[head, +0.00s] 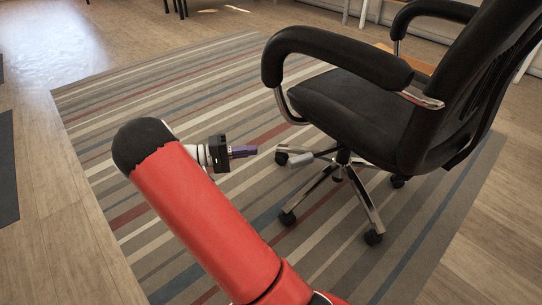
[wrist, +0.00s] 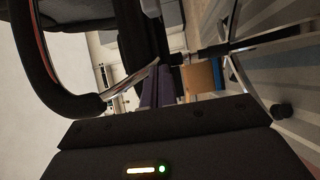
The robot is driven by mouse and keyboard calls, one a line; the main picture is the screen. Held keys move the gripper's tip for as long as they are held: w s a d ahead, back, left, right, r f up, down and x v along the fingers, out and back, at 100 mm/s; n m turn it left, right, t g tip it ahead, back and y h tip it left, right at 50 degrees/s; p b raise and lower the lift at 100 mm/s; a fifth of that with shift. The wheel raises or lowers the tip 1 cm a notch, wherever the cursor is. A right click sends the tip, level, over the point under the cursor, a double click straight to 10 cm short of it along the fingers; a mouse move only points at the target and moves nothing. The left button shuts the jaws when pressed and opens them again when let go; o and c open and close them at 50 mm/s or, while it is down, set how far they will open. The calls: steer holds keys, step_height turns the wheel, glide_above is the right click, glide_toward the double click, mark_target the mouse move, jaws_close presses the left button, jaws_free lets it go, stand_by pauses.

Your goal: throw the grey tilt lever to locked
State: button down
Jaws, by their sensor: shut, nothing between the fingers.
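The grey tilt lever (head: 301,160) sticks out to the left from under the seat of a black office chair (head: 345,107) in the head view. My gripper (head: 254,151), with purple fingers, is shut and empty. It points right toward the chair and stands a little left of the lever's grey end, with a gap between them in the picture. In the wrist view the purple fingers of my gripper (wrist: 157,86) show close together, partly hidden by the dark gripper body.
The chair's black armrest (head: 335,55) overhangs above and right of my gripper. Its metal five-star base (head: 365,205) with casters stands on a striped rug (head: 120,130). Left of the chair the rug is clear. In the wrist view an armrest (wrist: 55,70) looms at the left.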

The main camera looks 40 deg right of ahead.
steer(key=s+d+b, duration=0.1)
steer(key=s+d, duration=0.6)
steer(key=s, duration=0.1)
steer(key=shift+d, duration=0.3)
steer(key=shift+s, duration=0.15)
